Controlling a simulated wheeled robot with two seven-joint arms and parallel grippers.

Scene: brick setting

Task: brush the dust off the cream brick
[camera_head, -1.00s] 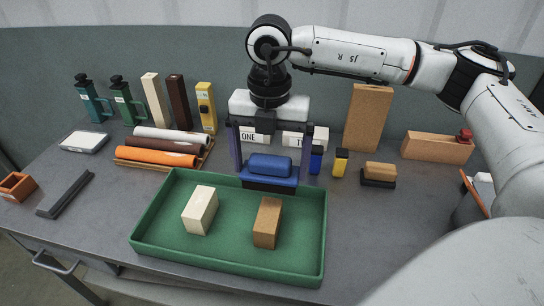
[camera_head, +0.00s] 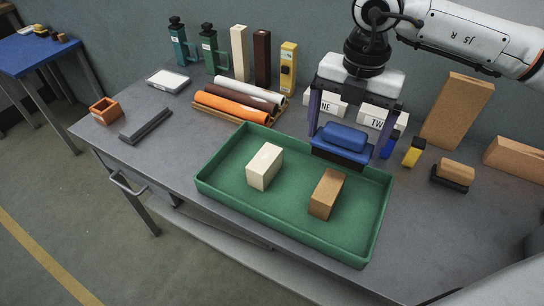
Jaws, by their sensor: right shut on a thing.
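The cream brick (camera_head: 264,166) stands in the left half of the green tray (camera_head: 222,202). A brown brick (camera_head: 326,194) stands to its right in the same tray. My right gripper (camera_head: 343,140) points down and is shut on a blue-handled brush (camera_head: 344,137) with a dark lower part. The brush is at the tray's back edge, behind the brown brick and apart from the cream brick. I cannot tell whether its underside touches anything. My left gripper is not in view.
Rolls (camera_head: 230,107) lie on a rack behind the tray. A wooden-topped brush (camera_head: 456,172) and a yellow block (camera_head: 413,152) are to the right. A dark bar (camera_head: 146,125) and an orange open box (camera_head: 105,111) are left. A blue table (camera_head: 40,52) stands apart.

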